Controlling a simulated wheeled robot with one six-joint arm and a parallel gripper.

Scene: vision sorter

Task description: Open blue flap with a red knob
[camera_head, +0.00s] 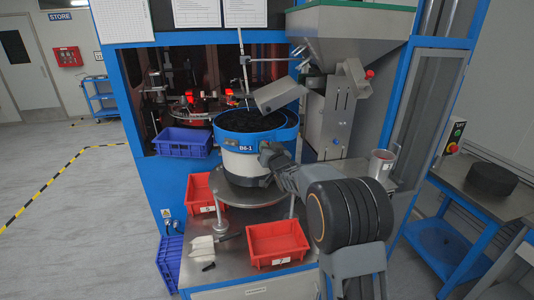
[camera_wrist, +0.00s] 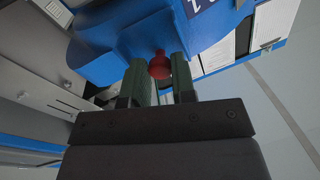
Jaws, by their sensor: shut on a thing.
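In the wrist view a blue flap (camera_wrist: 112,58) fills the upper middle, and a red knob (camera_wrist: 160,66) stands out from it. My gripper (camera_wrist: 161,80) is shut on the red knob, with one dark green finger on each side of it. In the head view my gripper (camera_head: 271,155) reaches the right front of the blue-rimmed bowl feeder (camera_head: 231,142), just beside its "B6-1" label. The knob and the flap's outline are hidden behind my gripper there, so I cannot tell how far the flap is open.
Red bins (camera_head: 277,245) and (camera_head: 198,191) stand on the metal table below the bowl. A blue crate (camera_head: 183,142) sits to the left. A grey hopper (camera_head: 350,40) and chute (camera_head: 277,94) hang above and right. A metal cup (camera_head: 381,164) stands right of my arm.

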